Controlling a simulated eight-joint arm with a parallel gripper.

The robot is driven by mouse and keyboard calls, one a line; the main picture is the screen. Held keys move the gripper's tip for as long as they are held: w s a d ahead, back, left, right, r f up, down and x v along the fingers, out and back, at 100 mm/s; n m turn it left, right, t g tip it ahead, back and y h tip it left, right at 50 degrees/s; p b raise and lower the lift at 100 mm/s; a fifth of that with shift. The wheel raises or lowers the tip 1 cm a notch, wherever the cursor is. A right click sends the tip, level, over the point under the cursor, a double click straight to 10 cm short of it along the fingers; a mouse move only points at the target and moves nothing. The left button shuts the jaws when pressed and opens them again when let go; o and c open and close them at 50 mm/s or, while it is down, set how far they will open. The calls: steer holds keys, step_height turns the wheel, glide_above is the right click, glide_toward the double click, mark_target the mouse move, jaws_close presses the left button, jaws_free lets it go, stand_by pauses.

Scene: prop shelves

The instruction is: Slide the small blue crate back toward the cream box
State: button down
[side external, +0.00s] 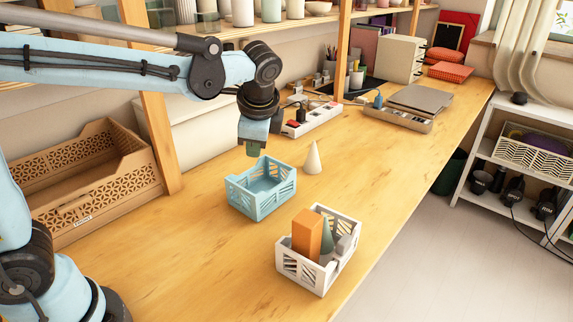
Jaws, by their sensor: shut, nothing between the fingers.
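The small blue crate (257,203) stands upright on the wooden table, with slotted sides and an open top. It looks empty as far as I can see inside. My gripper (253,149) points down, shut and empty, at the crate's far side. Its tips appear just above or behind the far rim; I cannot tell whether they touch it. A large cream box (202,138) stands at the back under the shelf, behind the crate, partly hidden by my arm and a wooden post.
A white cone (312,158) stands close to the crate's right. A white crate (300,270) with an orange block (306,234) and other shapes stands nearer the front. A power strip (312,119) lies behind. A wooden crate (95,180) is at left. Table around the blue crate's left is clear.

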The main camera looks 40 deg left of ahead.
steer(key=w+d+f+m+g+y, duration=0.2)
steer(key=w+d+f+m+y, duration=0.2)
steer(key=w+m, duration=0.25)
glide_toward(253, 172)
steer(key=shift+g+y, duration=0.4)
steer(key=f, duration=0.2)
steer(key=d+f, duration=0.1)
steer(key=f, duration=0.1)
steer(key=shift+w+f, duration=0.15)
steer(key=shift+w, duration=0.05)
steer(key=a, duration=0.3)
steer(key=shift+s+a+f, duration=0.1)
steer(key=shift+a+f, duration=0.15)
steer(key=shift+a+m, duration=0.25)
steer(key=shift+a, duration=0.35)
steer(key=shift+a, duration=0.1)
steer(key=a, duration=1.4)
steer(key=shift+s+a, duration=0.3)
steer(key=shift+a, duration=0.05)
